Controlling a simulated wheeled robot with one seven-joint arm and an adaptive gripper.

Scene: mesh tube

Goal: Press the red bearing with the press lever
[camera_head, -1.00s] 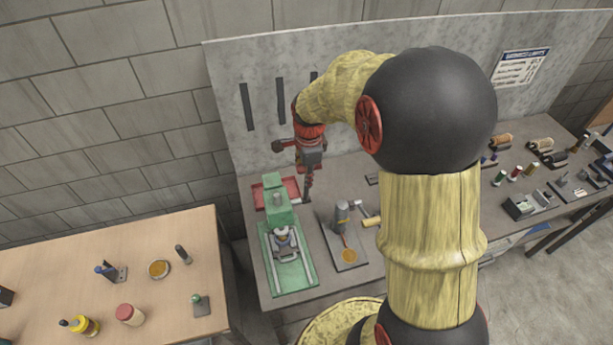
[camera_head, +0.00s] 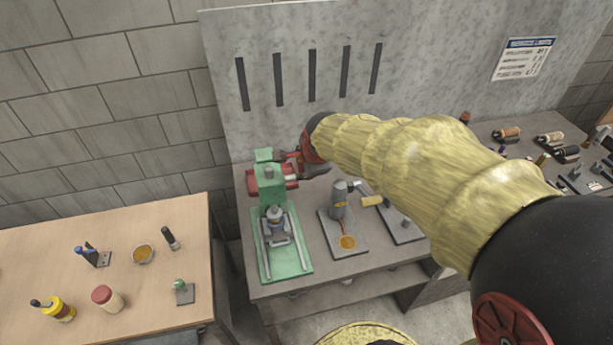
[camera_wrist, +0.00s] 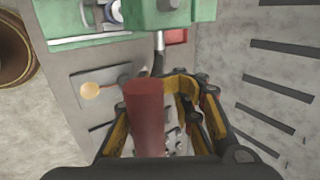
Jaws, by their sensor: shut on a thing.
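The green press (camera_head: 268,183) stands at the left end of the grey bench, and its head also shows at the top of the wrist view (camera_wrist: 172,12). Its lever is a thin metal rod (camera_wrist: 158,42) with a red cylindrical grip (camera_wrist: 145,112). My gripper (camera_head: 298,160) is at the right side of the press head. In the wrist view the red grip lies between my gripper's yellow-lined fingers (camera_wrist: 160,105), which are shut on it. A grey round piece (camera_head: 275,214) sits under the press head. I cannot make out a red bearing there.
A red tray (camera_head: 291,174) lies behind the press. To its right a grey fixture (camera_head: 339,200) stands on a plate with an orange disc (camera_head: 347,242). A wooden table (camera_head: 140,220) with jars and small tools is at the left. The slotted backboard (camera_head: 311,75) rises behind.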

